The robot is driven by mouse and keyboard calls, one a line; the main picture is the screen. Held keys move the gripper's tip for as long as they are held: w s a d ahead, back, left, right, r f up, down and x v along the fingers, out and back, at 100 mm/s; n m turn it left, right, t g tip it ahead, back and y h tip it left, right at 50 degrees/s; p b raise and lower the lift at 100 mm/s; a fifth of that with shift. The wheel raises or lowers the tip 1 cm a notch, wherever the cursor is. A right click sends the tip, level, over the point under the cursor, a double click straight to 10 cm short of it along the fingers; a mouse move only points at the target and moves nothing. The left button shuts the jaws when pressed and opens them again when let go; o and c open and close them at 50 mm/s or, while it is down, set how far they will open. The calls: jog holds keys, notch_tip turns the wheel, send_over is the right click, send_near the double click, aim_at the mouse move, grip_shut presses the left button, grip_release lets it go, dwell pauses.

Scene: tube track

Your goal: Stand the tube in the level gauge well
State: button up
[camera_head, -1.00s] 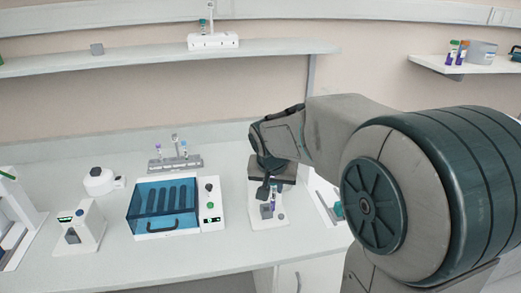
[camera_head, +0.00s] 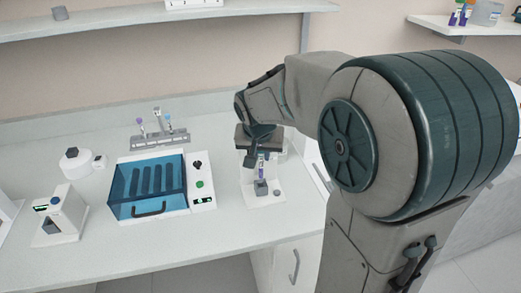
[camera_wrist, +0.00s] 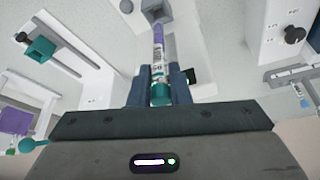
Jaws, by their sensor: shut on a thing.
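My gripper (camera_wrist: 159,88) is shut on a tube (camera_wrist: 157,58) with a teal cap and purple contents. In the head view the tube (camera_head: 261,168) hangs roughly upright under my gripper (camera_head: 260,152), over the white level gauge. The gauge's base (camera_head: 250,199) has a grey well block (camera_head: 261,187) at its front. The block also shows in the wrist view (camera_wrist: 153,6), at the tube's far end. The tube's lower end is at or just above the block; I cannot tell whether it is inside the opening.
A blue-lidded box (camera_head: 148,184) stands left of the gauge. A rack (camera_head: 160,142) with several tubes stands behind the box. A small white device (camera_head: 60,215) and a round white one (camera_head: 74,160) stand further left. The bench front is clear.

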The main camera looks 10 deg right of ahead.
aim_at(261, 164)
jog(key=shift+f, duration=0.55)
jog(key=shift+f+b, duration=0.6)
jog(key=shift+b, duration=0.7)
dwell(0.6)
jog(key=shift+f+b, duration=0.35)
jog(key=shift+f, duration=0.2)
jog(key=shift+f+b, duration=0.45)
jog(key=shift+b, duration=0.25)
jog(key=o, duration=0.8)
jog(key=shift+o, duration=0.2)
jog(key=shift+r, duration=0.1)
